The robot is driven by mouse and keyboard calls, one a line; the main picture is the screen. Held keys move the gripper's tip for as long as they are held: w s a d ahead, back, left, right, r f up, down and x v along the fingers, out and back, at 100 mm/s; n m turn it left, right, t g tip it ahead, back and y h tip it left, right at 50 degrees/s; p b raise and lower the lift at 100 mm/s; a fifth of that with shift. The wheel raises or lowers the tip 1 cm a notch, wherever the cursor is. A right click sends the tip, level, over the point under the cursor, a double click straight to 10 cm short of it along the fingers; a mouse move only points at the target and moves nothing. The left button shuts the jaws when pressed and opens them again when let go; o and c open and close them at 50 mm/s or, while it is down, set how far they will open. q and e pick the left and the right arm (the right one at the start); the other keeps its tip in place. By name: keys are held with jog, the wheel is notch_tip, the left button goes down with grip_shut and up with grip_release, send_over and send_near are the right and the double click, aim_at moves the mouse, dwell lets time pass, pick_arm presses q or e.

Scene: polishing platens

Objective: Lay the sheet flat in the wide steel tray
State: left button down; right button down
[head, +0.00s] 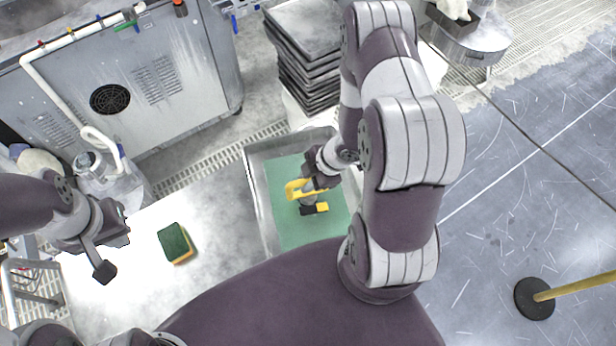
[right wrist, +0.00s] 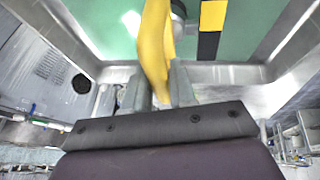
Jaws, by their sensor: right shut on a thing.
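A green sheet (head: 282,185) lies within the walls of the wide steel tray (head: 256,195); the green also fills the top of the right wrist view (right wrist: 110,20). I cannot tell whether it touches the tray floor everywhere. A yellow curved handle (head: 293,190) with a grey body stands over the green, beside a black-and-yellow block (head: 315,208). My right gripper (head: 312,186) is shut on the yellow handle, which rises between its fingers in the right wrist view (right wrist: 155,45). My arm hides the tray's right side. My left gripper (head: 114,256) appears open and empty, left of the tray.
A green-and-yellow sponge (head: 175,243) lies on the pale table (head: 215,215) between the left gripper and the tray. A stack of dark plates (head: 305,75) stands behind the tray. A clear jug (head: 100,175) stands at the left. A grey machine (head: 140,85) fills the back left.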

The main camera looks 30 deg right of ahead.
jog(key=shift+f, duration=0.25)
dwell(0.5)
jog(key=c, duration=1.1)
grip_release()
jog(key=shift+o, duration=1.3)
jog(key=shift+s, duration=0.1)
jog(key=p+v, duration=0.2)
jog(key=v, duration=1)
jog(key=shift+r+p, duration=0.3)
jog(key=shift+p, duration=0.1)
jog(key=shift+s+d, duration=0.1)
jog(key=shift+d, duration=0.05)
